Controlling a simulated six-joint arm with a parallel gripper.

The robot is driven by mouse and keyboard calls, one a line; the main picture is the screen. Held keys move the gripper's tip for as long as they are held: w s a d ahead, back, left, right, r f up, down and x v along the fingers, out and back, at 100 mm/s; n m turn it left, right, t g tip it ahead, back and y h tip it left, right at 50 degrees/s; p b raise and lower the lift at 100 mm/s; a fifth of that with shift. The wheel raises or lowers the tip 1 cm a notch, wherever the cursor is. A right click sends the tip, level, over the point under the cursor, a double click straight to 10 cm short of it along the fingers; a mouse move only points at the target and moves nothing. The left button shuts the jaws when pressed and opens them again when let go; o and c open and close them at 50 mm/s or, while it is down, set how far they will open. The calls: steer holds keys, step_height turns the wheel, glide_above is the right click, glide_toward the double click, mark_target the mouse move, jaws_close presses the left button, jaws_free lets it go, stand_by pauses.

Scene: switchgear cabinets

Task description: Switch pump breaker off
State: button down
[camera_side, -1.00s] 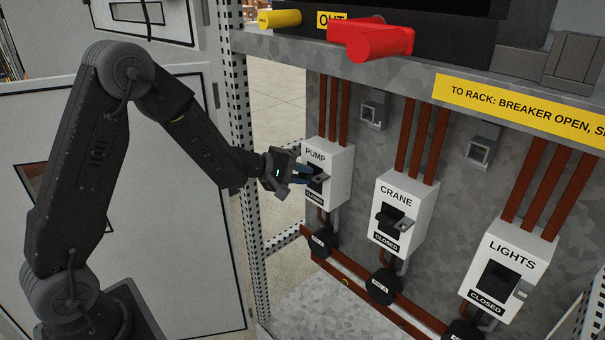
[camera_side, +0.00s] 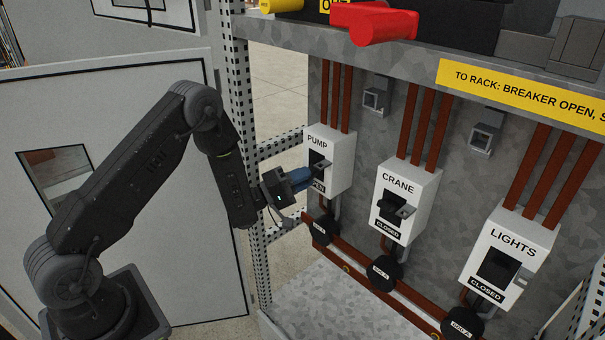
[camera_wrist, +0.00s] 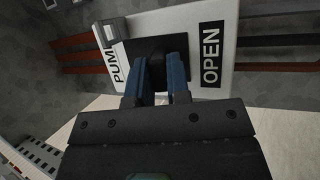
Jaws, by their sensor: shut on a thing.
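The pump breaker (camera_side: 342,160) is a white box labelled PUMP on the grey panel, left of the others in the side view. In the wrist view the box (camera_wrist: 195,25) shows a black recess and a label (camera_wrist: 211,55) reading OPEN. In the side view my fingers partly cover that label. My gripper (camera_side: 308,177) has blue fingers at the lower front of the box. In the wrist view my gripper (camera_wrist: 166,68) is shut on the pump breaker handle, which is mostly hidden between the fingers.
The crane breaker (camera_side: 425,205) and lights breaker (camera_side: 533,262) stand to the right, both labelled CLOSED. A red handle (camera_side: 375,22) juts out above. A perforated cabinet post (camera_side: 243,110) is close on the left of my gripper.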

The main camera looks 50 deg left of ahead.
steer(key=shift+w+f+m+t+h, duration=0.1)
steer(key=shift+f+m+t+h, duration=0.3)
steer(key=shift+f+h, duration=0.1)
steer(key=c, duration=1.4)
jaws_free()
steer(key=shift+o, duration=0.2)
steer(key=shift+a+f, duration=0.1)
steer(key=v, duration=0.4)
step_height(320, 180, up, 7)
steer(key=shift+s, duration=0.35)
